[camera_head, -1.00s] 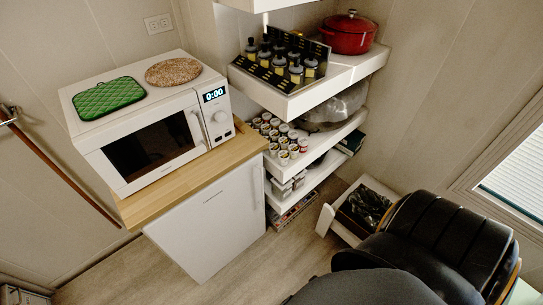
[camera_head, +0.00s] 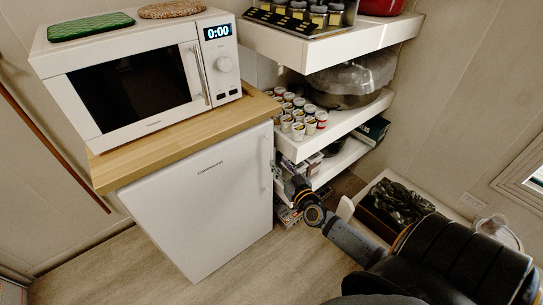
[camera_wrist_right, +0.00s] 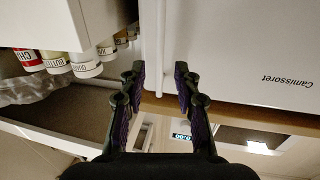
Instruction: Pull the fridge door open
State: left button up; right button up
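The small white fridge (camera_head: 205,205) stands under the wooden counter, and its door is shut. Its upright white handle (camera_head: 265,165) runs along the right edge of the door. My right gripper (camera_head: 284,170) is just right of the handle, in front of the lower shelves. In the right wrist view the gripper (camera_wrist_right: 157,70) is open, with a finger on each side of the white handle (camera_wrist_right: 152,40) in the picture. I see no finger touching it, and cannot tell how deep the handle lies between them. The door (camera_wrist_right: 240,45) fills the upper right there. My left gripper is not in view.
A microwave (camera_head: 140,85) sits on the wooden counter (camera_head: 180,145) above the fridge. White shelves (camera_head: 335,130) with small jars (camera_head: 298,118) stand close on the right. An open bin (camera_head: 375,220) is on the floor at right. The floor (camera_head: 110,265) before the fridge is clear.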

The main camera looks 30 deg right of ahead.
aim_at(272, 154)
pick_arm(q)
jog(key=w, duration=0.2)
jog(key=b, duration=0.1)
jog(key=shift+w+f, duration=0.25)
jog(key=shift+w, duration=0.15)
pick_arm(e)
jog(key=w, duration=0.4)
jog(key=w+d, duration=0.1)
jog(key=w, duration=0.2)
jog(key=shift+f, duration=0.1)
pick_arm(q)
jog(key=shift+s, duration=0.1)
pick_arm(e)
grip_shut()
